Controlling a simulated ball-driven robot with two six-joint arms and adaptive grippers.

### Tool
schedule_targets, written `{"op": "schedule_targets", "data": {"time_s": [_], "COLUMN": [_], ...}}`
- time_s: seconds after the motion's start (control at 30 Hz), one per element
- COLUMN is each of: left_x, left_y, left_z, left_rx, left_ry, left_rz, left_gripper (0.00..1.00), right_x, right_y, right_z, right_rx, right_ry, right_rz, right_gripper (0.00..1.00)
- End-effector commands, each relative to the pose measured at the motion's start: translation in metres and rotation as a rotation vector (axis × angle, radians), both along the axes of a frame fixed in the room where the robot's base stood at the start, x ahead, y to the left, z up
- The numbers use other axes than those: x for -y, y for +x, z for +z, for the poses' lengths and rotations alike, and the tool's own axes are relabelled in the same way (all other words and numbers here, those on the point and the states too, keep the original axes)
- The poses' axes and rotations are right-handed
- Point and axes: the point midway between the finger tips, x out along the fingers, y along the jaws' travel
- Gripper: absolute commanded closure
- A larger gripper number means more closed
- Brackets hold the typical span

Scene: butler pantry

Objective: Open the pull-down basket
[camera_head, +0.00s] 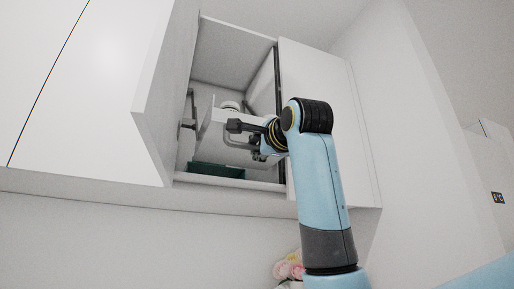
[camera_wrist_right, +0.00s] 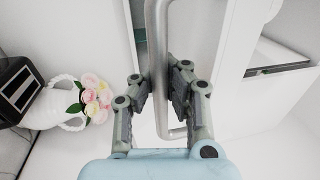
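The pull-down basket (camera_head: 207,122) sits inside the open wall cabinet in the head view, with pale side panels and a grey bar handle (camera_head: 231,142) at its front. My right gripper (camera_head: 257,147) reaches into the opening at the handle, partly hidden by its own wrist. In the right wrist view the metal handle (camera_wrist_right: 157,45) runs between the two fingers of my right gripper (camera_wrist_right: 159,80). The fingertips appear to press on it from both sides. My left gripper is not in view.
The left cabinet door (camera_head: 155,90) stands open beside the compartment. A closed panel (camera_head: 318,88) is on the right. A dark green item (camera_head: 217,170) lies low in the compartment. Below are pink flowers (camera_wrist_right: 97,98) in a white vase (camera_wrist_right: 48,106), near a black appliance (camera_wrist_right: 17,90).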

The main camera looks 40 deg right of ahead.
Motion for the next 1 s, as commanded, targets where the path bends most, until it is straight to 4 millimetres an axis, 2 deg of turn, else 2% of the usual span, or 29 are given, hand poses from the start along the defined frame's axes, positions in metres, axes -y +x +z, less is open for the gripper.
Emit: {"op": "schedule_targets", "data": {"time_s": [0.4, 0.7, 1.0], "left_x": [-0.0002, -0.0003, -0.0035], "left_y": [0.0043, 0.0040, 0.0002], "left_z": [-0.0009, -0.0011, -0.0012], "left_rx": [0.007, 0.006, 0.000], "left_ry": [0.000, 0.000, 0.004], "left_rz": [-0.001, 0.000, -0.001], "left_gripper": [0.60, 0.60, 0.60], "right_x": [-0.0002, 0.0000, -0.0004], "right_y": [-0.0013, -0.0008, -0.0023], "right_z": [0.0000, -0.0008, -0.0016], "right_rx": [0.006, 0.004, 0.002], "right_ry": [0.000, -0.001, 0.000], "right_rz": [0.000, 0.000, 0.000], "right_gripper": [1.00, 0.62, 0.62]}}
